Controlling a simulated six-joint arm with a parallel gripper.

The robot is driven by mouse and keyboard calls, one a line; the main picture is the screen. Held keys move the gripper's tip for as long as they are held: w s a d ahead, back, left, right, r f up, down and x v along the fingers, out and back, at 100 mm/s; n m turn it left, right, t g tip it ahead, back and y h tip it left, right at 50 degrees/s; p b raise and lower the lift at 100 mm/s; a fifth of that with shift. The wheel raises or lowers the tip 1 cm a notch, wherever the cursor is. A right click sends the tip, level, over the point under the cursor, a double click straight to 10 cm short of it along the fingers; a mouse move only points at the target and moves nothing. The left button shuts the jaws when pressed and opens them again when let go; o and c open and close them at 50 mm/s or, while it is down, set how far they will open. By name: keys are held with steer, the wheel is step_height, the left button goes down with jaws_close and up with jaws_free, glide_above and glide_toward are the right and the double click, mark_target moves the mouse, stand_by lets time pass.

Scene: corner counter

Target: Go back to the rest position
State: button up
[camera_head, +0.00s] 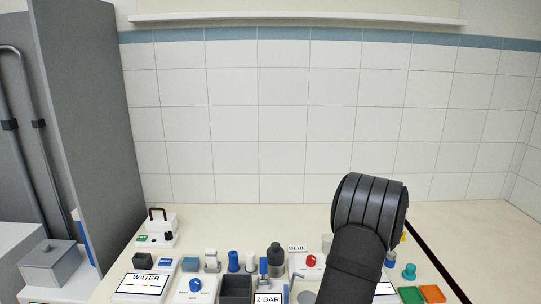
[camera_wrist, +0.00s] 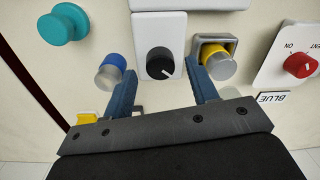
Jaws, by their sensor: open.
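My gripper (camera_wrist: 158,68) shows in the wrist view with its two blue fingers wide apart and nothing between them. Behind the gap is a black knob (camera_wrist: 160,62) on a white plate; I cannot tell how far it is from the fingertips. A blue-topped cylinder (camera_wrist: 110,72) is by the left finger, and a yellow and grey knob in a metal frame (camera_wrist: 216,60) is by the right finger. In the head view my dark arm rises over the right part of the counter and hides what is behind it; the fingers are not visible there.
A teal knob (camera_wrist: 64,24) and a red ON switch (camera_wrist: 299,65) flank the gripper in the wrist view. In the head view, a WATER panel (camera_head: 142,284), a 2 BAR display (camera_head: 268,298), and green (camera_head: 411,295) and orange (camera_head: 432,293) trays line the front. The counter behind is mostly clear.

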step_height(320, 180, up, 15)
step_height(320, 180, down, 17)
steer(key=shift+r, duration=0.1)
steer(key=m, duration=0.3)
steer(key=shift+r, duration=0.1)
steer(key=m, duration=0.5)
steer(key=shift+m, duration=0.3)
steer(key=m, duration=0.4)
steer(key=shift+a+m+t, duration=0.1)
steer(key=shift+m+t, duration=0.2)
steer(key=shift+m, duration=1.9)
